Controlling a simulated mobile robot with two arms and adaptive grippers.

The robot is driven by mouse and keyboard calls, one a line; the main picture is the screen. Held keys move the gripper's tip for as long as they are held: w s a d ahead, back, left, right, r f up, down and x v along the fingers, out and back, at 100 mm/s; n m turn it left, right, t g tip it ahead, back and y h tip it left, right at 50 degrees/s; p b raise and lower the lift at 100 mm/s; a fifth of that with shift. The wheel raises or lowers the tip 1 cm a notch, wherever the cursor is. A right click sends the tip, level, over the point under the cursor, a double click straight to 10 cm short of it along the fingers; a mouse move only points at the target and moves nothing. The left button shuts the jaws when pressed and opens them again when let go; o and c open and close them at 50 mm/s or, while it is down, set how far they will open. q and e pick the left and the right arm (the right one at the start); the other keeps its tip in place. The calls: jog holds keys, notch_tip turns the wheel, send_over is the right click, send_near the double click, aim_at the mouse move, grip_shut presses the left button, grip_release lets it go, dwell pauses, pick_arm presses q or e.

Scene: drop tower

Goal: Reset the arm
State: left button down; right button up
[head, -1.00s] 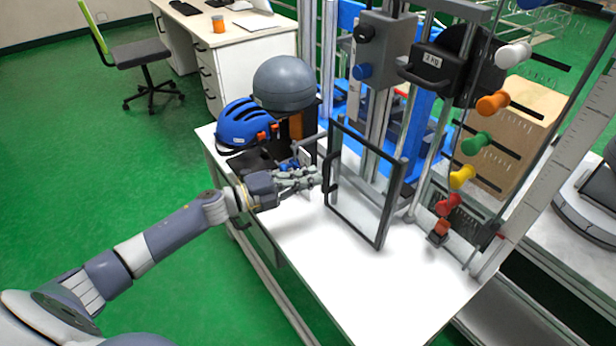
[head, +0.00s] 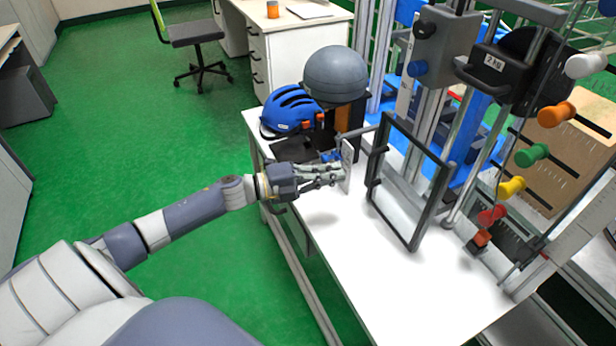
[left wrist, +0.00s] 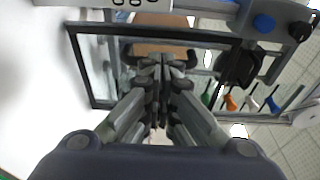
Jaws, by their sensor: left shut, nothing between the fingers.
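My left gripper (head: 338,176) is shut and empty above the near left part of the white table, left of the glass door. My left arm reaches in from the lower left. The framed glass door (head: 404,239) stands swung out from the drop tower, its dark handle (head: 375,163) on the side facing the gripper. In the left wrist view the shut fingers (left wrist: 160,72) appear in front of the door frame (left wrist: 97,104). In the head view there is a gap between fingertips and handle. The right gripper is not in view.
A blue helmet (head: 291,107) and a grey headform (head: 335,75) stand behind the gripper. The 2 kg weight (head: 517,70) hangs on the tower rails, beside several coloured knobs (head: 532,155). The white table top (head: 350,270) is clear at the front.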

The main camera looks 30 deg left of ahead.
pick_arm(q)
jog(key=v, duration=0.7)
jog(key=s+a+f+n+y, duration=0.25)
jog(key=f+n, duration=0.25)
jog(key=f, duration=0.4)
jog(key=s+a+f+n+y+p, duration=0.1)
jog(key=a+f+n+y, duration=0.25)
jog(key=f, duration=0.45)
jog(key=s+a+f+n+y, duration=0.1)
jog(key=a+f+n+y, duration=0.3)
jog(key=f, duration=0.5)
jog(key=s+d+f+n+g+y, duration=0.25)
jog(key=s+f+n, duration=0.35)
jog(key=f, duration=0.4)
jog(key=s+d+f+n+g, duration=0.1)
jog(key=s+d+f+g, duration=0.2)
jog(key=s, duration=0.7)
jog(key=s+d+f+n+g+p, duration=0.1)
jog(key=s+d+f+g, duration=0.3)
jog(key=s+d+f, duration=0.4)
jog(key=s+d+f+n+g+p, duration=0.1)
jog(key=s+d+f+n+g, duration=0.2)
jog(key=s, duration=1.1)
jog(key=d+f+h, duration=0.1)
jog(key=d+f, duration=0.2)
jog(key=f, duration=0.1)
jog(key=shift+s+d, duration=0.15)
jog(key=shift+d, duration=0.05)
